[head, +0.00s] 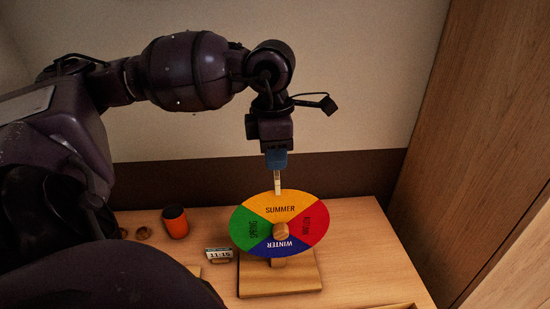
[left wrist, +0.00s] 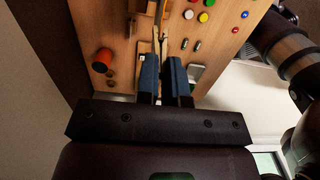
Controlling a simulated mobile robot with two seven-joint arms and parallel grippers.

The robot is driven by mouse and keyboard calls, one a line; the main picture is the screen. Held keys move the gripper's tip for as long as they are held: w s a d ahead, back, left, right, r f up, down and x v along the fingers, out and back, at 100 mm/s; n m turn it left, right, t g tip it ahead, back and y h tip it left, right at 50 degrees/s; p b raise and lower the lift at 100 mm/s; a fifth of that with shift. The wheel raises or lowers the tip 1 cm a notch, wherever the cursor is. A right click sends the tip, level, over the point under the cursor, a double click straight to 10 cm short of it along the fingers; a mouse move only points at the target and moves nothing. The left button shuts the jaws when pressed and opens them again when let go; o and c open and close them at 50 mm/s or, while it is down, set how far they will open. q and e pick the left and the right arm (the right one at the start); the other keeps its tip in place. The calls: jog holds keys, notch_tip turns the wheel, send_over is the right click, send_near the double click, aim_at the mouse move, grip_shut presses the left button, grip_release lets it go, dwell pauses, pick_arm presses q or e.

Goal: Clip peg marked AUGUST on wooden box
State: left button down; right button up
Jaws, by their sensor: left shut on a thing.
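My left gripper (head: 277,165) is above the top rim of a coloured season wheel (head: 263,212), shut on a pale peg (head: 278,184) that points down. The peg's lower end meets the wheel's top edge in the SUMMER sector; whether it grips the rim I cannot tell. Its marking is not readable. The wheel stands upright, tilted back, on a wooden base (head: 262,284). In the left wrist view the blue fingers (left wrist: 163,66) are close together, with the wheel nearly edge-on beyond them. No wooden box shows clearly. My right gripper is not in view.
An orange cup (head: 175,222) and small brown round pieces (head: 143,233) stand at the table's left. A small lettered sign (head: 218,254) is left of the wheel. A wooden edge (head: 397,306) shows at lower right. Several coloured discs (left wrist: 203,17) lie on the table.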

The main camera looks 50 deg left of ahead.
pick_arm(q)
jog(key=shift+s+r+p, duration=0.1)
jog(key=shift+r+p, duration=0.55)
jog(key=shift+r, duration=1.05)
